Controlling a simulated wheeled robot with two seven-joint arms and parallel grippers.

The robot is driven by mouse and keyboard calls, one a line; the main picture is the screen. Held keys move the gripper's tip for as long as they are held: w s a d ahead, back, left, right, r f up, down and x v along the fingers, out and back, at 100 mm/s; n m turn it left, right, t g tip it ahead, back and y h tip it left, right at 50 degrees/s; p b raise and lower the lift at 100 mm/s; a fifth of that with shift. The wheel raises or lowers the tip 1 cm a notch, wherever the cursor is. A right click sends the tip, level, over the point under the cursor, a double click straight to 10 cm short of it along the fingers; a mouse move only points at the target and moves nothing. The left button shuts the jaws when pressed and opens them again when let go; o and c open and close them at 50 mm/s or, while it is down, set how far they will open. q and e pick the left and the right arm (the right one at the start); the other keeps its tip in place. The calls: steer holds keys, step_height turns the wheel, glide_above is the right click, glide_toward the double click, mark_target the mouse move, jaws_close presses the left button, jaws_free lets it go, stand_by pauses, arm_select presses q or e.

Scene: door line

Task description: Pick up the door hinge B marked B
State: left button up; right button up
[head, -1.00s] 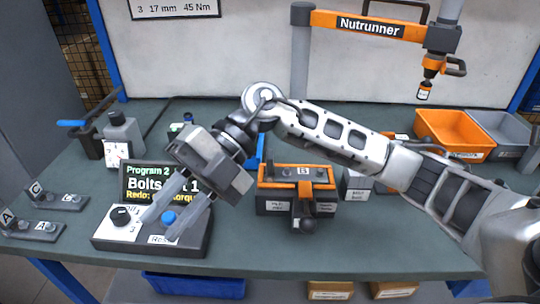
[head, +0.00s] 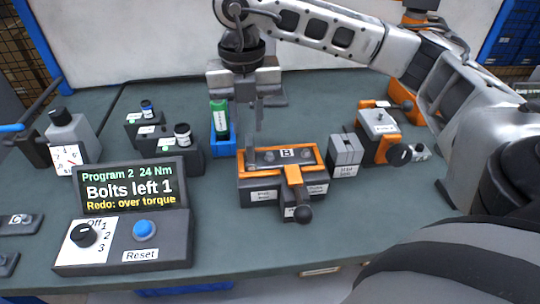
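Door hinge B (head: 287,153) is a dark plate with a white "B" label. It lies in an orange-framed fixture (head: 242,176) on a dark block near the middle of the bench. An orange clamp arm with a black knob (head: 303,214) extends over the fixture's front side. My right gripper (head: 252,142) points down at the hinge's left part, its fingers apart with nothing seen between them. Its tips look just above or beside the hinge; I cannot tell whether they touch it. My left gripper is not in view.
A control box (head: 120,240) with a screen reading "Redo: over torque" stands at front left. A blue holder with a green item (head: 220,118) stands behind the fixture. A grey block (head: 345,150) and an orange-grey device (head: 378,125) stand to its right. Small dark plates lie at far left.

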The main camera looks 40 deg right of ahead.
mark_target(249, 139)
steer(key=shift+s+f+p, duration=0.1)
steer(key=shift+f+p, duration=0.25)
steer(key=shift+f, duration=3.05)
jaws_close()
